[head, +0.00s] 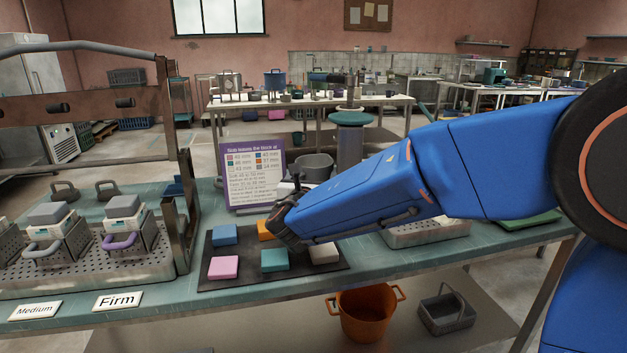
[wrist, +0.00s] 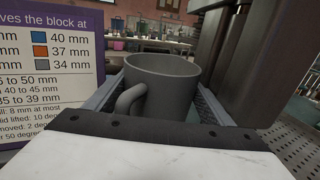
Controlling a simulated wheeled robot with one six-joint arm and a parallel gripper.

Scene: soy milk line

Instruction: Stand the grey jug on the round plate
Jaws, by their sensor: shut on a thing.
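The grey jug (wrist: 165,90) fills the middle of the wrist view, upright, with its open rim up and its handle toward the camera at left. My gripper (wrist: 160,102) is shut on it, one finger on each side. In the head view the jug's upper part (head: 316,163) shows behind my wrist, beside the purple sign; its base is hidden there, so I cannot tell whether it touches the table. I cannot make out the round plate for sure; a round teal disc (head: 350,118) tops a grey column behind my arm.
The purple sign (head: 255,172) stands close left of the jug. Metal columns (wrist: 240,60) rise close on its right. A dark mat (head: 245,277) with coloured blocks lies in front. The press frame (head: 178,170) stands at left. An orange bucket (head: 365,318) sits below the table.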

